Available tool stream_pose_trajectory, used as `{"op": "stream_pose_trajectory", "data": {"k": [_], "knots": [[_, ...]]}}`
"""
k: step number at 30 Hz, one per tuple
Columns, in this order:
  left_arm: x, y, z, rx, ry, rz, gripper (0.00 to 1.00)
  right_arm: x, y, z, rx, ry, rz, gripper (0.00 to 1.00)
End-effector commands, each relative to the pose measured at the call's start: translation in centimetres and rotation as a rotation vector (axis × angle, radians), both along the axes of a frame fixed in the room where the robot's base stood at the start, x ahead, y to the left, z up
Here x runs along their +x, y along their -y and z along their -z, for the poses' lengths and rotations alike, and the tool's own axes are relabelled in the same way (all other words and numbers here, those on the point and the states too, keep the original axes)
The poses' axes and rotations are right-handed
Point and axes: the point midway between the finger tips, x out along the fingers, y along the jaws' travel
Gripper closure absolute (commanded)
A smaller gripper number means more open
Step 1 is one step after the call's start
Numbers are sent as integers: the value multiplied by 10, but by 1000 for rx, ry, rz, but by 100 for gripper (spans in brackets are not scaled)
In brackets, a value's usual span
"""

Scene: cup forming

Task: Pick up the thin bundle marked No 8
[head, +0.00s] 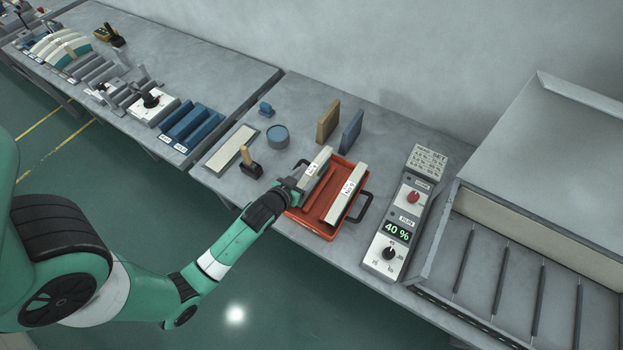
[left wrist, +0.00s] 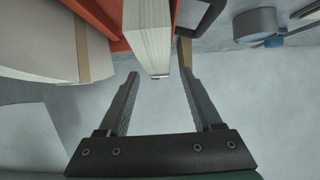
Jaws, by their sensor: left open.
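A thin cream bundle with a white label (head: 313,168) lies along the left side of the red tray (head: 321,214). The label print is small and hard to read. A thicker labelled bundle (head: 346,194) lies to its right in the tray. My left gripper (head: 292,187) is open at the near end of the thin bundle. In the left wrist view the end of the thin bundle (left wrist: 150,35) shows between and just beyond the open fingertips (left wrist: 160,75). The thicker bundle (left wrist: 50,50), with a tan band, is at the left there. My right gripper is not in view.
The tray has dark handles (head: 362,207). A control panel (head: 398,230) is at the right.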

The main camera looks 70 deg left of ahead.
Motion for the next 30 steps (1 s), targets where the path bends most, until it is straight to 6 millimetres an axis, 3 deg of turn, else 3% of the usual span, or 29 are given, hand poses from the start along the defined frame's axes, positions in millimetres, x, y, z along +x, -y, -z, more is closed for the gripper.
{"op": "stream_pose_trajectory", "data": {"k": [7, 15, 26, 30], "knots": [[31, -21, 17, 0, 2, 0, 34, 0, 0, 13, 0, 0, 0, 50], [34, -24, 18, -1, 2, 0, 34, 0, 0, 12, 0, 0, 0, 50], [34, -23, 18, 1, 1, 0, 99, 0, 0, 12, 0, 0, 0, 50], [34, -23, 18, 1, 1, 0, 100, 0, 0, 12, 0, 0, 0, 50]]}}
